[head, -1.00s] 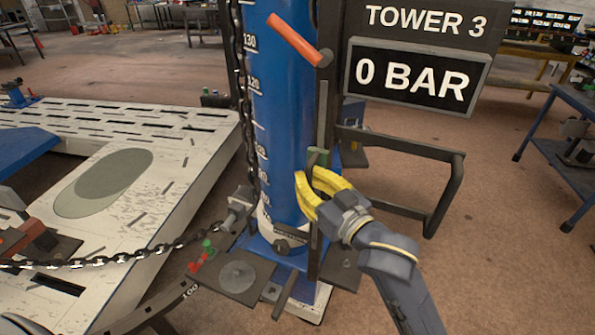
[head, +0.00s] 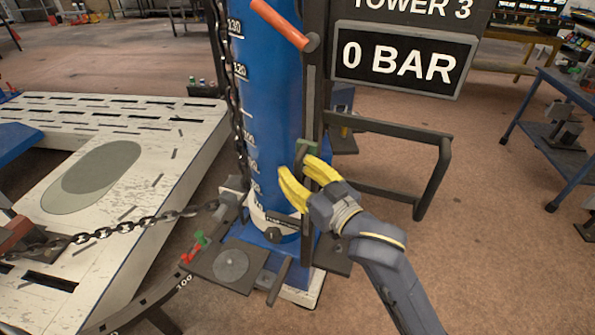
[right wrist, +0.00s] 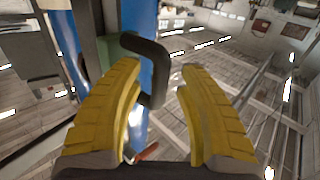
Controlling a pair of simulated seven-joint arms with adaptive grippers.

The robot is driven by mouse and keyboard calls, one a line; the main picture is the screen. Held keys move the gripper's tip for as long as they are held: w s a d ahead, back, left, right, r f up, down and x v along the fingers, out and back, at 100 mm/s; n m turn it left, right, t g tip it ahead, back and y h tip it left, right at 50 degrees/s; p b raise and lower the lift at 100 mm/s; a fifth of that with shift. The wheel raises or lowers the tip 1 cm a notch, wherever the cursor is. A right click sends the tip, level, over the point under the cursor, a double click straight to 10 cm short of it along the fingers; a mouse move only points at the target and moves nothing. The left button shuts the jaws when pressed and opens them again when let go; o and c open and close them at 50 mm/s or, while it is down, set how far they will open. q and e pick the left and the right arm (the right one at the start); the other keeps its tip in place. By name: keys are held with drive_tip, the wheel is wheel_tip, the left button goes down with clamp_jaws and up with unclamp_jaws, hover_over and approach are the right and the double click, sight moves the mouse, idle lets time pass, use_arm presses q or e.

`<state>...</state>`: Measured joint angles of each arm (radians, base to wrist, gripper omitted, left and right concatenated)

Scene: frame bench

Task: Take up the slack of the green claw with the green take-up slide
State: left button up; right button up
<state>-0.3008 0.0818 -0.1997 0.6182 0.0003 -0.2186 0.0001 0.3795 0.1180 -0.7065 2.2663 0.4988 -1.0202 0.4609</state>
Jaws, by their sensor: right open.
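The green take-up slide (head: 309,147) is a small green block on the dark upright rail of the blue tower. In the right wrist view, a bent dark handle (right wrist: 152,62) stands between my finger tips, with a green part (right wrist: 104,52) behind the left finger. My right gripper (head: 295,168) has yellow fingers, open, just below and in front of the slide. No firm hold on the handle shows. A dark chain (head: 130,224) runs across the pale bench to the tower's foot and up its left side. I cannot make out the green claw. My left gripper is out of view.
The blue tower (head: 262,110) bears an orange lever (head: 280,24) above the slide. A dark frame bar (head: 395,127) juts out right of my right gripper. The "0 BAR" display (head: 404,60) hangs above. A small red and green piece (head: 196,243) sits at the tower's foot.

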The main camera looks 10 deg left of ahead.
drive_tip(key=v, duration=0.7)
drive_tip(key=shift+s, duration=0.15)
drive_tip(key=shift+d, duration=0.15)
